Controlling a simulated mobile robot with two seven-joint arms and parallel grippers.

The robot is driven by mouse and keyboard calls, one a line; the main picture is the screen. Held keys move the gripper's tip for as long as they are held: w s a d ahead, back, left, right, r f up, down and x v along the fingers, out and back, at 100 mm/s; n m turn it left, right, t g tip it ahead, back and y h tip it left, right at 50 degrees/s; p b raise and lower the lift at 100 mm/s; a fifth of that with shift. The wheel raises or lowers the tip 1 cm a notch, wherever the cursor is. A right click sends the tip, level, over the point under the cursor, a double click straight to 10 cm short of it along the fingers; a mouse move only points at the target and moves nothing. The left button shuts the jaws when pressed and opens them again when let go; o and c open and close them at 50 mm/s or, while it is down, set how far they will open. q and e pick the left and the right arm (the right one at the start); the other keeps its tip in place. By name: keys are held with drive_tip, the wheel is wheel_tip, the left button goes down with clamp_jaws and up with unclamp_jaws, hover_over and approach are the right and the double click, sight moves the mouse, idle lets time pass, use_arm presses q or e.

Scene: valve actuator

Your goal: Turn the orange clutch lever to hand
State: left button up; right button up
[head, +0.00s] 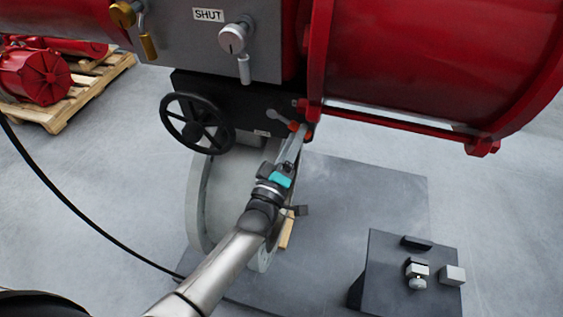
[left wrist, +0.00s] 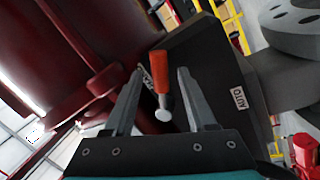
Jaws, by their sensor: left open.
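The orange clutch lever (left wrist: 159,72) shows in the left wrist view, with a pale round end (left wrist: 164,115). In the head view a bit of orange (head: 294,126) shows at the dark gearbox, mostly hidden by my gripper. My left gripper (head: 301,137) reaches up to the gearbox from below. In the left wrist view its two fingers (left wrist: 160,75) are open, one on each side of the lever, with gaps visible on both sides. An AUTO label (left wrist: 239,98) is on the dark housing right of the lever. A second label (left wrist: 147,76) is partly hidden behind the left finger.
A black handwheel (head: 197,122) stands left of my gripper. The red actuator cylinder (head: 430,60) is above right. A grey panel with a SHUT label (head: 208,15) is above. A dark stand (head: 385,270) with small blocks is at lower right. A pallet (head: 90,85) is far left.

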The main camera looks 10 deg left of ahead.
use_arm(q)
drive_tip(key=b+v, duration=0.1)
drive_tip(key=v, duration=1.3)
drive_tip(key=shift+s, duration=0.3)
drive_tip(key=shift+a, duration=0.1)
drive_tip(key=s+a+f+m+g+b, duration=0.1)
drive_tip(key=s+f+m+g+b, duration=0.15)
drive_tip(key=f, duration=0.85)
drive_tip(key=s+a+f+m+g+y+b, duration=0.1)
drive_tip(key=s+f+m+g, duration=0.2)
drive_tip(key=f, duration=0.8)
drive_tip(key=s+f+m+g+b, duration=0.25)
drive_tip(key=f+g, duration=0.25)
drive_tip(key=f, duration=0.6)
drive_tip(key=s+a+f+m+g+y+b, duration=0.1)
drive_tip(key=s+f+g, duration=0.3)
drive_tip(key=s+f, duration=0.4)
drive_tip(key=s+a+f+m+g+y+b, duration=0.1)
drive_tip(key=s+a+f+m+g+b, duration=0.2)
drive_tip(key=s+f, duration=0.6)
drive_tip(key=s+a+g, duration=0.1)
drive_tip(key=s+g, duration=0.1)
drive_tip(key=s, duration=0.4)
drive_tip(key=shift+s+a+f+m, duration=0.2)
drive_tip(key=shift+f+m, duration=0.05)
drive_tip(key=shift+m, duration=0.05)
